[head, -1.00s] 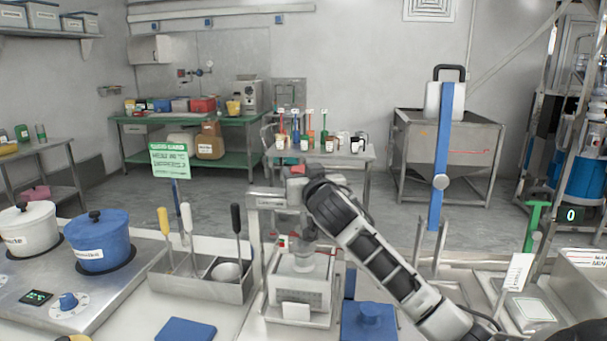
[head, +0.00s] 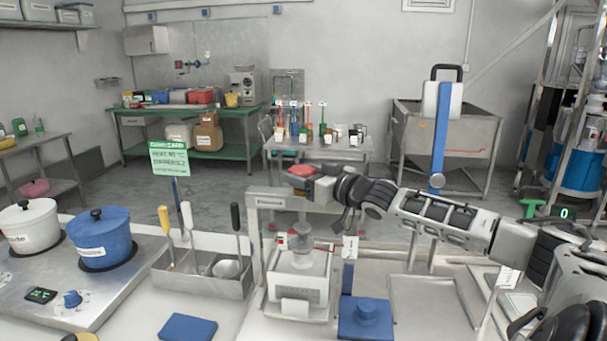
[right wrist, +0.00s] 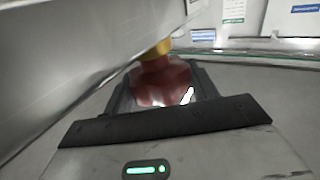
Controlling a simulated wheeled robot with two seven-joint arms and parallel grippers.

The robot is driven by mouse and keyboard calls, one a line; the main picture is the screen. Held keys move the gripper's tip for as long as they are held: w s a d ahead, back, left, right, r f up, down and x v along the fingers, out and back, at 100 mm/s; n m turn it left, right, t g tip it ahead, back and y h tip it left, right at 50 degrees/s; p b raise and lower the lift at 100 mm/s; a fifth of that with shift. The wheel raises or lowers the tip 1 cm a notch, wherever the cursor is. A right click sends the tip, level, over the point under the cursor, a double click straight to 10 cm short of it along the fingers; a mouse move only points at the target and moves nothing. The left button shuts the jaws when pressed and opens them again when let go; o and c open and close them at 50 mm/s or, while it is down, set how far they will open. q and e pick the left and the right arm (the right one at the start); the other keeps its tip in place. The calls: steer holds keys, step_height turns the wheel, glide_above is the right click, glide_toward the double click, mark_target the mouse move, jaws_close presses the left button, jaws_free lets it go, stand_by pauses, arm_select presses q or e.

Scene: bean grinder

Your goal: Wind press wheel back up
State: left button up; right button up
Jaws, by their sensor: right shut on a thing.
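The press (head: 262,201) is a grey frame standing at the front middle of the counter, with a white boxy unit (head: 299,284) below it. A red part, which looks like the press wheel (head: 303,170), shows at the top of the frame. My right gripper (head: 298,178) reaches in from the right at that height and is shut on it. In the right wrist view the red wheel (right wrist: 163,86) sits between the dark fingers (right wrist: 165,90), with a yellow part (right wrist: 160,50) beyond it. My left gripper is not in view.
A blue block with a knob (head: 366,318) stands right of the press. A metal holder (head: 205,282) with upright tools and a green card (head: 169,158) stand left. Blue and white pots (head: 98,238) are farther left. A blue lever (head: 440,140) rises behind my arm.

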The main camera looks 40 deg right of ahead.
steer(key=shift+y, duration=0.4)
steer(key=o, duration=1)
steer(key=shift+s+d+f+b, duration=0.1)
steer(key=shift+s+f+b, duration=0.1)
steer(key=shift+s, duration=0.2)
steer(key=shift+s+d+f+b, duration=0.1)
steer(key=shift+s+b, duration=0.1)
steer(key=shift+s, duration=0.2)
steer(key=shift+s+r, duration=0.15)
steer(key=shift+s, duration=0.55)
steer(key=s+d, duration=0.1)
steer(key=s, duration=1.1)
steer(key=shift+s+d+r+p, duration=0.15)
steer(key=shift+s+d+p, duration=0.2)
steer(key=shift+p, duration=0.05)
